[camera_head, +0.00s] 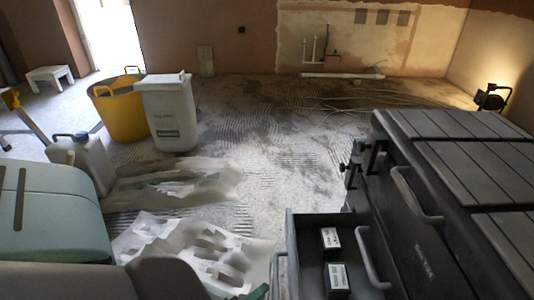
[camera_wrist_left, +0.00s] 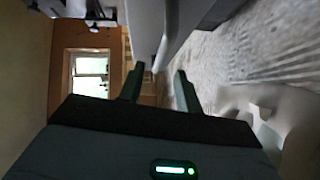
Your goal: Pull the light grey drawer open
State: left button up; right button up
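A dark grey cabinet (camera_head: 440,225) with bar handles on its front stands at the right in the head view. A low drawer (camera_head: 306,250) stands out from it, open at the top; it looks grey in this light. Two small labelled boxes (camera_head: 330,238) (camera_head: 338,279) lie inside. My left gripper (camera_head: 276,270) is at the bottom, by the drawer's outer end, mostly hidden. My right gripper is not in view.
A yellow tub (camera_head: 118,112) and a white container (camera_head: 170,112) stand at the back left. Crumpled sheets (camera_head: 190,250) lie on the floor left of the drawer. A dark clamp-like fitting (camera_head: 355,165) sits at the cabinet's corner.

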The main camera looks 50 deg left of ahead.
pick_arm(q)
jog(key=shift+s+d+r, duration=0.15)
jog(key=shift+s, duration=1.05)
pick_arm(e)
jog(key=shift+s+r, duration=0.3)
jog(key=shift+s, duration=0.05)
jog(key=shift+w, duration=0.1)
